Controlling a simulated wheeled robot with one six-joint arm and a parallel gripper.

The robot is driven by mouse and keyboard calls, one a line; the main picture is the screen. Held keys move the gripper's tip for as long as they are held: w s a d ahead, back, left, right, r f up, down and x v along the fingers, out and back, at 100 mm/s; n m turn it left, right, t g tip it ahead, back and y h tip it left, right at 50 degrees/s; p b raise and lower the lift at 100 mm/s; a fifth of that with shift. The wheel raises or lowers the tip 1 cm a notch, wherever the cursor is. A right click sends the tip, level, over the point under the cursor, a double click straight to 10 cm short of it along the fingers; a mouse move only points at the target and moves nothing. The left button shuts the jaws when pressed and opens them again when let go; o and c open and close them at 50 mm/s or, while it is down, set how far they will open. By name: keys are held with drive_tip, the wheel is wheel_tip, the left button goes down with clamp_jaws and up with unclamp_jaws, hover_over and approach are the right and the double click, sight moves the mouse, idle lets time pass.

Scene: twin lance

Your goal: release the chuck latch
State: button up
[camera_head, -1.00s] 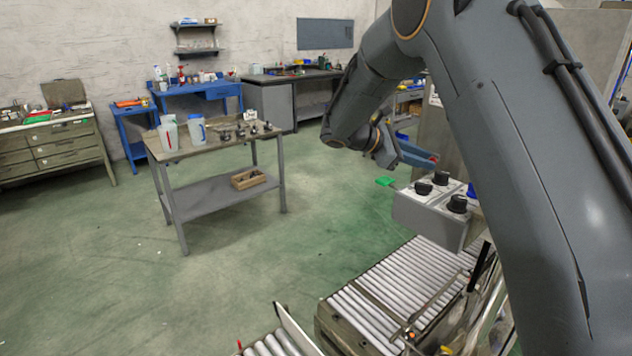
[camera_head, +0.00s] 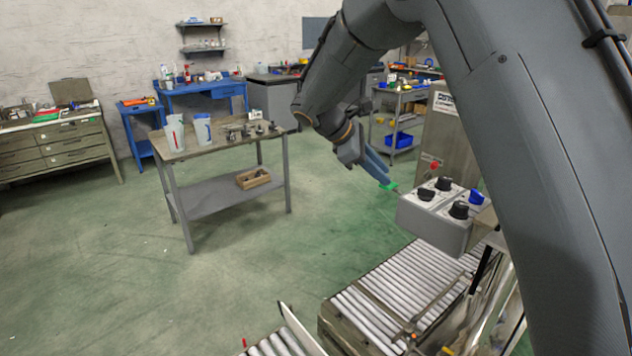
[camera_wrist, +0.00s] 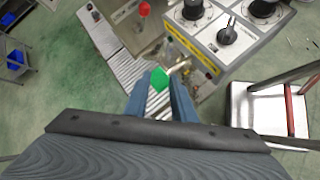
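A green knob (camera_head: 389,186) sits on a short pale rod at the left side of a grey control box (camera_head: 432,232). In the wrist view the knob (camera_wrist: 159,79) and its rod (camera_wrist: 180,67) lie straight ahead of my fingertips. My gripper (camera_head: 383,176) points down and right at the knob. In the wrist view its two blue fingers (camera_wrist: 160,88) stand apart with the knob showing between their tips. I cannot tell whether they touch it. No label names the chuck latch.
The box carries black knobs (camera_head: 459,210) and a blue knob (camera_head: 476,196) on top. A red knob (camera_head: 435,165) stands behind it. A roller conveyor (camera_head: 400,290) runs below. A workbench (camera_head: 228,146) stands left, with open green floor between.

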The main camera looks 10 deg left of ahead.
drive_tip(key=a+f+m+y+b, duration=0.1)
drive_tip(key=a+f+m+y, duration=0.1)
drive_tip(key=a, duration=0.6)
drive_tip(key=a+f+m+t+y, duration=0.1)
drive_tip(key=a+f+y, duration=0.3)
drive_tip(key=a+y, duration=0.3)
drive_tip(key=shift+a+f+m+b, duration=0.15)
drive_tip(key=shift+a+m+b, duration=0.25)
drive_tip(key=shift+a, duration=0.25)
drive_tip(key=shift+s, duration=0.1)
